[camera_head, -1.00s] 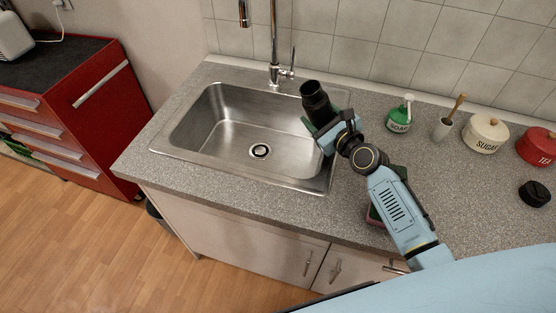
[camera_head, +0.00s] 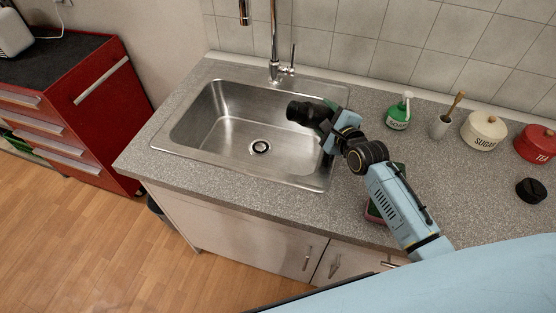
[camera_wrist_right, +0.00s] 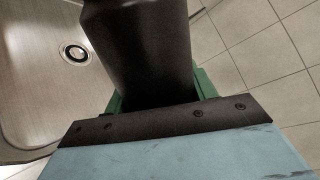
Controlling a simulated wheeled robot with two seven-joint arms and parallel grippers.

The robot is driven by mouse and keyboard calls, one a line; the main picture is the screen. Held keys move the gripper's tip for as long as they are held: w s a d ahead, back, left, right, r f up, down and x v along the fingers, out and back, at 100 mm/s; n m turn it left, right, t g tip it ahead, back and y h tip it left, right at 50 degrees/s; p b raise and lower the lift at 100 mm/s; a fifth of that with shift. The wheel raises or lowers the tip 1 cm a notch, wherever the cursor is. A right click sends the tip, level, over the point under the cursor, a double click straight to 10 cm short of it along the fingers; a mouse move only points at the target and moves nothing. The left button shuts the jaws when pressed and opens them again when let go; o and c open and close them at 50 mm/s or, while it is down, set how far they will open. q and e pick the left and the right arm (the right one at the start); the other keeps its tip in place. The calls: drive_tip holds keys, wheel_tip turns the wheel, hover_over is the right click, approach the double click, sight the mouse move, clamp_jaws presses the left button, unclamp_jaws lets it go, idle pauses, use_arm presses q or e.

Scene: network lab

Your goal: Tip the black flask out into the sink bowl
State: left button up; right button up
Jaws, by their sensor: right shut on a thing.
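The black flask (camera_head: 303,112) is in my right gripper (camera_head: 326,122), which is shut on it. The flask is tilted, its mouth end pointing left over the right part of the sink bowl (camera_head: 215,120). In the right wrist view the dark flask body (camera_wrist_right: 145,45) sits between the green fingers (camera_wrist_right: 155,92). The sink drain also shows there (camera_wrist_right: 74,53) and in the head view (camera_head: 260,147). I cannot see any liquid coming out. My left gripper is not in view.
A chrome faucet (camera_head: 275,45) stands behind the bowl. A green soap bottle (camera_head: 398,113), a brush holder (camera_head: 440,125), a sugar pot (camera_head: 484,131), a red tea tin (camera_head: 537,144) and a black lid (camera_head: 531,190) stand to the right. A sponge (camera_head: 374,212) lies beside my right arm.

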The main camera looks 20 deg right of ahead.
drive_tip(key=shift+d+f+n+h+b, duration=0.25)
drive_tip(key=shift+f+n+h+b, duration=0.15)
drive_tip(key=shift+f+n+b, duration=0.5)
drive_tip(key=shift+a+f+n+h+b, duration=0.3)
drive_tip(key=shift+a+f+n+b, duration=0.2)
drive_tip(key=shift+b, duration=0.5)
drive_tip(key=shift+r+p, duration=0.2)
drive_tip(key=shift+p, duration=0.1)
drive_tip(key=shift+n, duration=0.4)
drive_tip(key=shift+a+n+h+p, duration=0.15)
drive_tip(key=shift+n+h+p, duration=0.35)
drive_tip(key=shift+n+p, duration=0.25)
drive_tip(key=shift+w+d+r, duration=0.1)
drive_tip(key=shift+d, duration=0.15)
drive_tip(key=shift+d+n, duration=0.35)
drive_tip(key=shift+d, duration=0.15)
